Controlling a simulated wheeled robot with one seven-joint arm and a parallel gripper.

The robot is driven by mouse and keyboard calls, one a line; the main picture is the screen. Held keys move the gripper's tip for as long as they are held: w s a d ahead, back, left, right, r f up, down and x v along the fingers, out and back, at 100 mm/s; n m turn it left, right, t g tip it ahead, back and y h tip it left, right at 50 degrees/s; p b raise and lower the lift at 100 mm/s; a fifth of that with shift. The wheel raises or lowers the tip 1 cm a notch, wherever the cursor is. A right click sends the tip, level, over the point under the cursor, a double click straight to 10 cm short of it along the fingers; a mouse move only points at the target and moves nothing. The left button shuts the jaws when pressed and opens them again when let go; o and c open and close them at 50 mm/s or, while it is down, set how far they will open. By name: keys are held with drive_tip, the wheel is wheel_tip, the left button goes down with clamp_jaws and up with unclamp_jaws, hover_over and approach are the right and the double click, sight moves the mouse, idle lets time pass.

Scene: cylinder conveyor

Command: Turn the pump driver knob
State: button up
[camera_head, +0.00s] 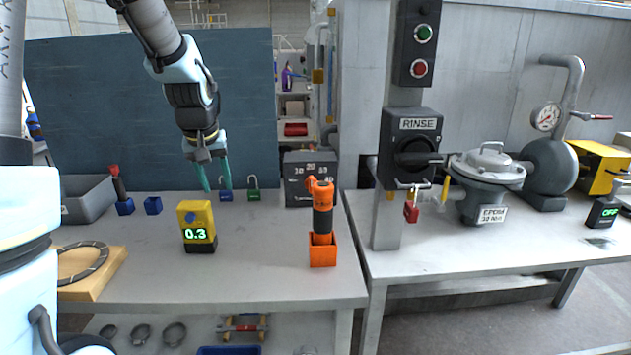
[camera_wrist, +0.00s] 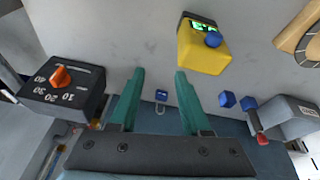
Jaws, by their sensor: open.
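A yellow box (camera_head: 196,215) with a blue knob (camera_head: 190,217) and a green display reading 0.3 stands on the left bench; no label names it as the pump driver. In the wrist view the yellow box (camera_wrist: 203,58) and its blue knob (camera_wrist: 213,40) lie right of my fingers. My gripper (camera_head: 216,187) is open and empty above the bench, just behind and right of the yellow box in the head view. Its teal fingers also show in the wrist view (camera_wrist: 160,72), pointing down, with nothing between the tips but bench surface.
A dark dial box (camera_head: 297,190) has an orange knob (camera_wrist: 62,76). An orange tool (camera_head: 321,210) stands in an orange holder. Padlocks (camera_head: 253,188) stand at the bench back. The right bench holds a RINSE switch (camera_head: 412,150), a grey valve (camera_head: 487,165) and a unit reading OFF (camera_head: 601,213).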

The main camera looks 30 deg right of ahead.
drive_tip(key=w+d, duration=0.2)
drive_tip(key=d, duration=0.7)
drive_tip(key=m+h, duration=0.2)
approach(310, 179)
drive_tip(key=d+f, duration=0.1)
drive_tip(key=p+x, duration=0.1)
drive_tip(key=x, duration=0.2)
drive_tip(key=p+x, duration=0.1)
drive_tip(key=x, duration=0.3)
drive_tip(key=p+x, duration=0.1)
drive_tip(key=x, duration=0.2)
drive_tip(key=shift+w+a+f, duration=0.2)
drive_tip(key=shift+w+f, duration=0.1)
drive_tip(key=shift+f, duration=0.05)
drive_tip(key=shift+c, duration=0.4)
clamp_jaws()
